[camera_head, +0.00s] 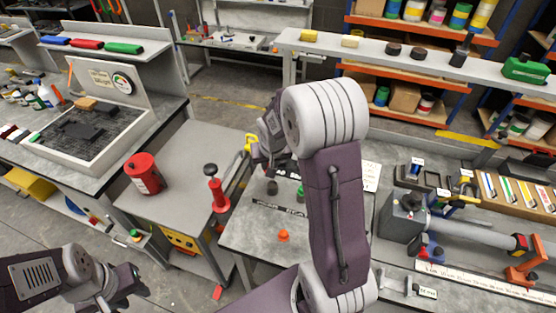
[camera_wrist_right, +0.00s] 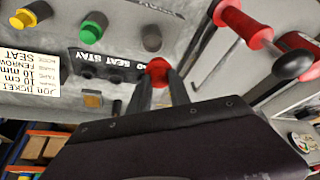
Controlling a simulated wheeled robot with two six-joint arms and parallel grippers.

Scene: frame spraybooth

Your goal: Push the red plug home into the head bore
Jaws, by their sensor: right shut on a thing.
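The red plug (camera_wrist_right: 158,66) sits between the two dark fingertips of my right gripper (camera_wrist_right: 160,84) in the right wrist view, and the gripper is shut on it. In the head view this gripper (camera_head: 263,155) is mostly behind its own arm, and I cannot make out the held plug there. An orange-red cone-shaped piece (camera_head: 283,236) stands on the grey bench. I cannot pick out the head bore with certainty. My left gripper (camera_head: 122,287) is at the lower left, away from the bench; its finger opening is unclear.
A green plug (camera_wrist_right: 92,28), a yellow plug (camera_wrist_right: 32,14) and a grey plug (camera_wrist_right: 152,38) stand near a black label strip (camera_wrist_right: 110,66). A red pump-like tool (camera_head: 217,195) stands left of the bench. A grey tube (camera_head: 470,230) lies in fixtures at the right.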

